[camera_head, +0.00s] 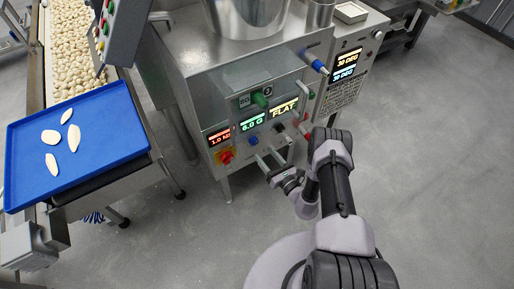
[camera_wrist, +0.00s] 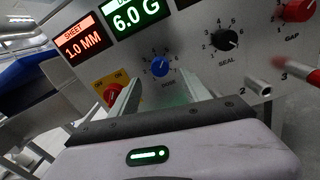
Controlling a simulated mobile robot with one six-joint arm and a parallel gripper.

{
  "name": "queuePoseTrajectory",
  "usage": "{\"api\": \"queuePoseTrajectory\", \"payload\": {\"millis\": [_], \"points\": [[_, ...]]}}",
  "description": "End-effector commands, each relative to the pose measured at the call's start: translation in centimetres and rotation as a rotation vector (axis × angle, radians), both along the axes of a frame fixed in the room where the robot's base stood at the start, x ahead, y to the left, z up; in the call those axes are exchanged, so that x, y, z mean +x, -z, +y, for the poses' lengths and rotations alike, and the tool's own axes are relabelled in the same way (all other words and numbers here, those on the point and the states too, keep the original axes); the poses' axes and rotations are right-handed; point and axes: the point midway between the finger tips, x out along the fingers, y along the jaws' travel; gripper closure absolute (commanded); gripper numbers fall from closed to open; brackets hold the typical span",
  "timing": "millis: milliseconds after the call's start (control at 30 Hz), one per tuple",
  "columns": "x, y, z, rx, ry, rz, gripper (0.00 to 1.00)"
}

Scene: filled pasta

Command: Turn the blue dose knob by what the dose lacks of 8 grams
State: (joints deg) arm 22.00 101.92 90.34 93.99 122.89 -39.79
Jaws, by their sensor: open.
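The blue dose knob (camera_wrist: 160,67) is on the steel panel, with a numbered scale around it and the label DOSE below. It shows small in the head view (camera_head: 253,140). The green dose display (camera_wrist: 138,20) above it reads 6.0 G; it also shows in the head view (camera_head: 252,123). My gripper (camera_wrist: 161,80) is open and empty, facing the panel. In the wrist view the knob appears between and just beyond the two fingertips. I see no contact with it.
A red rotary switch (camera_wrist: 113,94) on a yellow plate is left of the knob. The black SEAL knob (camera_wrist: 225,40) and red GAP knob (camera_wrist: 297,10) are to the right. A metal peg (camera_wrist: 258,88) sticks out at lower right. A blue tray (camera_head: 100,150) stands at left.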

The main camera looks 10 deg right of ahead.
Motion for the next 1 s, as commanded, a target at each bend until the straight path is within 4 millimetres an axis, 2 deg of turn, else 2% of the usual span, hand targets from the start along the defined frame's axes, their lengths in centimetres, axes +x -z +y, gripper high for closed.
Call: {"api": "queuePoseTrajectory", "payload": {"millis": [100, 233, 400, 600, 667, 900, 1000], "points": [[2.9, 0.4, 1.3, -0.001, -0.006, -0.003, 0.45], [5.0, 0.2, 2.0, 0.000, -0.003, -0.002, 0.45], [6.0, 0.0, 2.4, 0.001, -0.002, 0.001, 0.45], [6.0, 0.0, 2.4, 0.000, -0.002, 0.002, 0.45], [6.0, 0.0, 2.4, 0.000, -0.002, 0.002, 0.55], [6.0, 0.0, 2.4, 0.000, -0.002, 0.002, 1.00], [6.0, 0.0, 2.4, 0.001, -0.002, 0.002, 1.00]]}}
